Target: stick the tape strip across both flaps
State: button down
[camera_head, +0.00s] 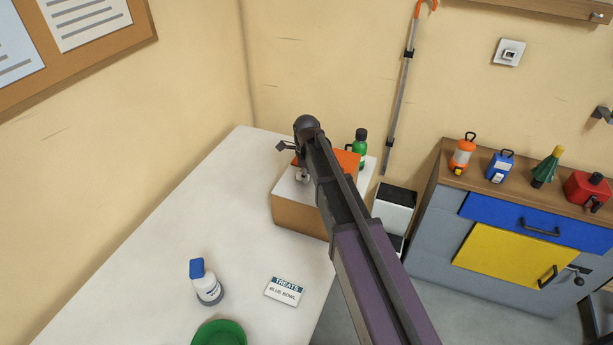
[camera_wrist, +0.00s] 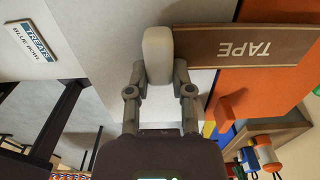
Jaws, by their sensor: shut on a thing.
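A brown tape strip (camera_wrist: 245,46) lettered "TAPE" shows in the wrist view, with a pale grey tab (camera_wrist: 158,52) at its left end. My gripper (camera_wrist: 158,75) is shut on that tab. The strip spans, in that view, from over a whitish flap (camera_wrist: 200,82) to over an orange flap (camera_wrist: 262,92). I cannot tell whether it touches them. In the head view the cardboard box (camera_head: 298,216) stands on the table, with the whitish flap (camera_head: 288,187) at left and the orange flap (camera_head: 347,159) at right. My arm hides part of the box top and the strip there.
The white table (camera_head: 215,235) holds a blue-capped bottle (camera_head: 207,284), a green bowl (camera_head: 219,335) and a "TREATS" card (camera_head: 285,290). A green bottle (camera_head: 361,143) stands behind the box. A grey cabinet (camera_head: 433,235) with several items on top is at right.

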jog(key=shift+f+b, duration=0.45)
dwell(0.6)
jog(key=shift+c, duration=2.2)
grip_release()
jog(key=shift+r, duration=0.15)
